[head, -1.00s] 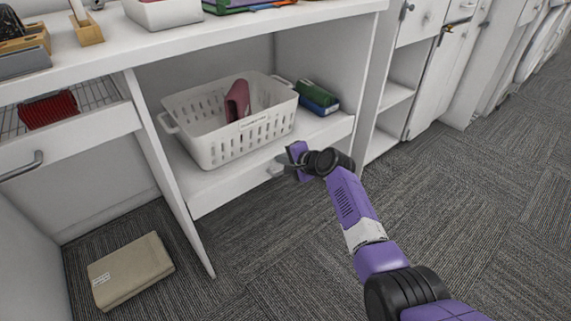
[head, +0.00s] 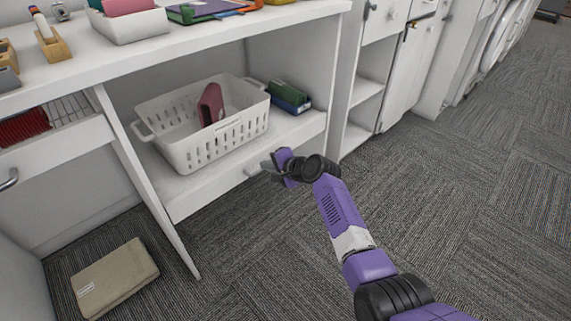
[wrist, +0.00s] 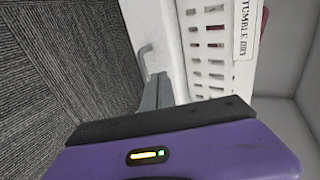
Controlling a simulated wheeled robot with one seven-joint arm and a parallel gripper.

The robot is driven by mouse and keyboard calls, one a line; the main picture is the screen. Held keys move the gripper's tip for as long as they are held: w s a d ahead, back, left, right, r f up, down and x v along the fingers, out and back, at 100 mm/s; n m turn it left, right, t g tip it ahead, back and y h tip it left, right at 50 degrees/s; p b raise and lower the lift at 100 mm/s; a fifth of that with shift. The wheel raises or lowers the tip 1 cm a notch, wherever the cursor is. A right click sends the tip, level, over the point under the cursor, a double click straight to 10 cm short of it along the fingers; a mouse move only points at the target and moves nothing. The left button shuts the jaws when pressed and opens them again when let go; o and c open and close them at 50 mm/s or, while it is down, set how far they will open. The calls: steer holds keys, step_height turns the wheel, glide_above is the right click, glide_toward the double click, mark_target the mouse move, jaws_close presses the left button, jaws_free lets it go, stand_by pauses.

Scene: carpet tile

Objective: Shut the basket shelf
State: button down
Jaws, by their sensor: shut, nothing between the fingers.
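The basket shelf (head: 190,199) is a white sliding shelf low in the white unit, its front edge standing somewhat out. A white perforated basket (head: 203,147) with a dark pink item inside sits on it, with green and blue items (head: 288,97) to its right. My gripper (head: 268,166) is shut and empty at the shelf's front, by its small handle (head: 252,170). In the wrist view the closed fingers (wrist: 157,92) point at the shelf front near the grey handle (wrist: 146,56); whether they touch it I cannot tell. The basket's labelled side also shows there (wrist: 210,45).
A white counter (head: 180,50) with trays and stationery lies above the shelf. A wire drawer (head: 60,140) is at the left. The carpet at the right is clear.

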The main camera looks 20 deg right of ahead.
steer(key=s+d+r+n+t+h+p, duration=0.4)
steer(key=s+d+r, duration=0.4)
steer(key=s+r, duration=0.25)
steer(key=s+a+r+n, duration=0.2)
steer(key=s+a+n, duration=0.1)
steer(key=s, duration=1.4)
steer(key=s+a+r+n, duration=0.1)
steer(key=s+a+n, duration=0.3)
steer(key=s, duration=1.3)
steer(key=s+a+r+n, duration=0.2)
steer(key=s+a+n, duration=0.1)
steer(key=s, duration=1.3)
step_height(320, 180, up, 26)
steer(key=p, duration=2.5)
steer(key=shift+s+f, duration=0.15)
steer(key=shift+s, duration=0.2)
steer(key=shift+a, duration=0.1)
